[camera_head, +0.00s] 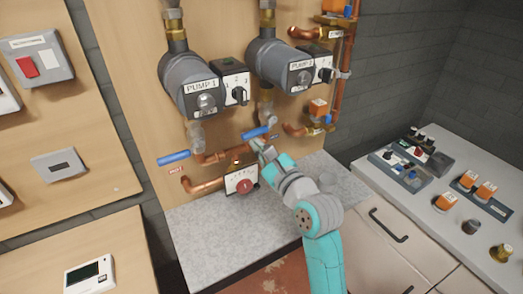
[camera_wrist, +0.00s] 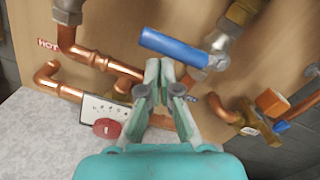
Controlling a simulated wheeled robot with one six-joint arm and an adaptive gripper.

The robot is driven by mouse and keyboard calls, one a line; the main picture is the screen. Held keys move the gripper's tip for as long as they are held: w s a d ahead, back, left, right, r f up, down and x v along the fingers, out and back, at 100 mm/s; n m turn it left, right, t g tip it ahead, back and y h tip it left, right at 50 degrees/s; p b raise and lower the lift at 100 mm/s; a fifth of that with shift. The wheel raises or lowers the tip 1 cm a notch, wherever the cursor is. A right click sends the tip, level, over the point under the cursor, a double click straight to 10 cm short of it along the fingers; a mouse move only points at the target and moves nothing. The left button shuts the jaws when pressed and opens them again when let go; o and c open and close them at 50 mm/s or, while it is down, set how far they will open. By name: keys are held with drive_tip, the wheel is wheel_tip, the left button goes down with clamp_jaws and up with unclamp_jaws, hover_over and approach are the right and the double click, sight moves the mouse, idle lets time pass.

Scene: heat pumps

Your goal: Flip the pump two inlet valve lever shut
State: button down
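Pump two (camera_head: 280,65) is the right one of two grey pumps on the wooden panel. Below it, a blue lever (camera_head: 256,132) sticks out to the left from its valve. In the wrist view the same blue lever (camera_wrist: 172,46) runs from upper left to the silver valve body (camera_wrist: 218,60), tilted slightly down to the right. My gripper (camera_head: 259,147) is just below the lever. In the wrist view my gripper (camera_wrist: 160,68) has its fingertips close together, with nothing seen between them. The tips overlap the area just under the lever; I cannot tell whether they touch it.
Pump one (camera_head: 200,88) and its blue lever (camera_head: 174,158) are to the left. Copper pipes (camera_head: 207,186) and a box with a red knob (camera_head: 241,181) sit below the valves. A grey countertop (camera_head: 215,235) lies under them. A white cabinet with fittings (camera_head: 437,215) stands at right.

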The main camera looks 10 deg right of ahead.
drive_tip(key=shift+s+a+r, duration=0.1)
drive_tip(key=shift+a+r, duration=0.05)
drive_tip(key=shift+r, duration=0.45)
drive_tip(key=shift+f, duration=0.1)
